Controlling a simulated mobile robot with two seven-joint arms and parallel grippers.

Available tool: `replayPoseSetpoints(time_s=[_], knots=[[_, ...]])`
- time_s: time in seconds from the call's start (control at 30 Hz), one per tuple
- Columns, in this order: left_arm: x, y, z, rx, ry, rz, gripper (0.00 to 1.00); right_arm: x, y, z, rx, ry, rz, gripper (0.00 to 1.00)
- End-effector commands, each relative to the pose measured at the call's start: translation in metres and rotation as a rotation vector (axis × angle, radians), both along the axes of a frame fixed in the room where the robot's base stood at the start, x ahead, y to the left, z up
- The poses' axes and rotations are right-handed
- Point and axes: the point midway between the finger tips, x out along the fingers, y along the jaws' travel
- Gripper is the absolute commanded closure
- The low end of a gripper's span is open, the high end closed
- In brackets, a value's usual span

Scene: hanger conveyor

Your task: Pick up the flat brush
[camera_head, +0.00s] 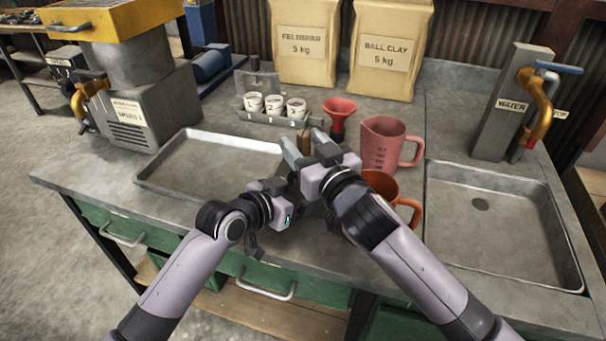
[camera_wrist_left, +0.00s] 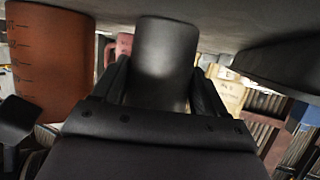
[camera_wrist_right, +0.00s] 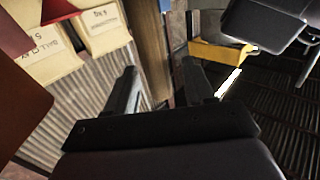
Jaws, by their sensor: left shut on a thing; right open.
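My left gripper (camera_wrist_left: 160,85) is shut on a dark grey metal cylinder (camera_wrist_left: 166,55), which fills the space between its fingers. In the head view the left gripper (camera_head: 285,195) is low at the middle, and its fingertips and the cylinder are hidden behind my right gripper. My right gripper (camera_head: 305,141) is open just above and to the right of it. A narrow brown wooden piece (camera_head: 304,138) shows between its fingers. It also shows upright in the right wrist view (camera_wrist_right: 150,45), beyond the open fingers (camera_wrist_right: 160,90). It may be the flat brush's handle; no bristles are visible.
An empty metal tray (camera_head: 165,170) lies at left, a sink (camera_head: 500,235) at right. An orange mug (camera_head: 380,183) is close beside my right wrist. A pink measuring jug (camera_head: 383,150), a red funnel (camera_head: 338,118) and a rack of white cups (camera_head: 262,116) stand behind.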

Motion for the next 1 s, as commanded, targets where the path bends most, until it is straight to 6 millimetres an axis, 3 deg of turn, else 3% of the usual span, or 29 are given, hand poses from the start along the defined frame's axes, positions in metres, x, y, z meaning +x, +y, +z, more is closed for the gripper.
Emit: replayPoseSetpoints(time_s=[0.37, 0.53, 0.83, 1.0], knots=[[0.0, 0.0, 0.0, 0.001, 0.001, 0.0, 0.66, 0.006, 0.003, 0.0, 0.0, -0.001, 0.001, 0.46], [0.0, 0.0, 0.0, 0.001, 0.001, 0.0, 0.66, 0.006, 0.003, 0.0, 0.0, -0.001, 0.0, 1.0], [0.0, 0.0, 0.0, 0.001, 0.001, 0.0, 0.66, 0.006, 0.003, 0.003, 0.001, -0.002, 0.0, 1.0], [0.0, 0.0, 0.0, 0.001, 0.001, 0.0, 0.66, 0.006, 0.003, 0.027, 0.002, -0.008, 0.001, 1.0]])
